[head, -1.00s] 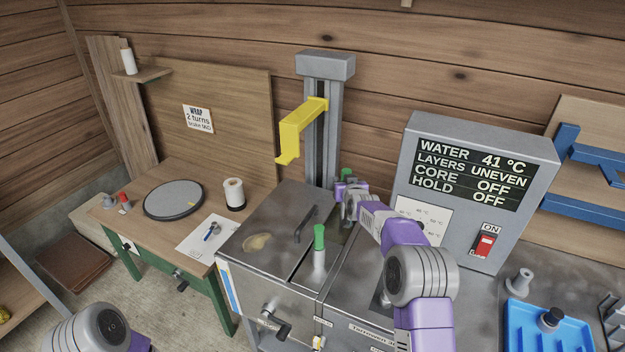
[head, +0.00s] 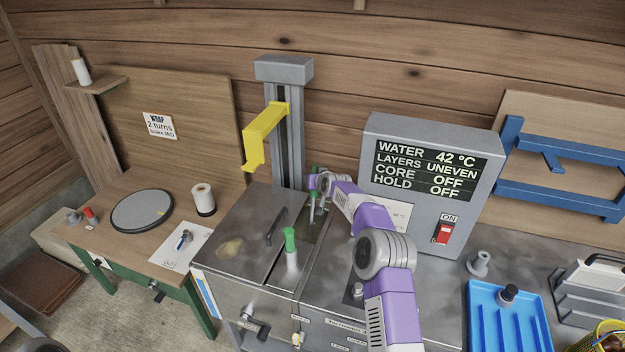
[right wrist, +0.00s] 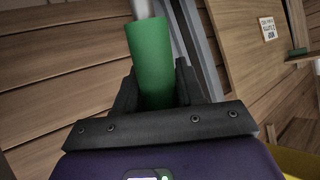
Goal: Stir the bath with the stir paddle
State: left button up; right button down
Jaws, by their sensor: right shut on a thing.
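My right gripper (right wrist: 150,95) is shut on the green handle of the stir paddle (right wrist: 149,55), seen close up in the right wrist view. In the head view my right gripper (head: 317,184) is at the back of the bath (head: 309,232), a narrow dark opening in the steel top. A grey shaft with green shows there, partly hidden by the gripper, so how deep the paddle reaches cannot be told. Another green-handled tool (head: 290,241) stands upright in front of the opening. My left gripper is out of view.
The display box (head: 432,170) reads water 42 °C, layers uneven, core off, hold off. A grey column with a yellow arm (head: 262,135) rises behind the bath. A blue tray (head: 509,318) lies at right, a wooden bench with a round disc (head: 142,211) at left.

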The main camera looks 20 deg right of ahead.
jog(key=c, duration=0.8)
grip_release()
jog(key=shift+v, duration=3.8)
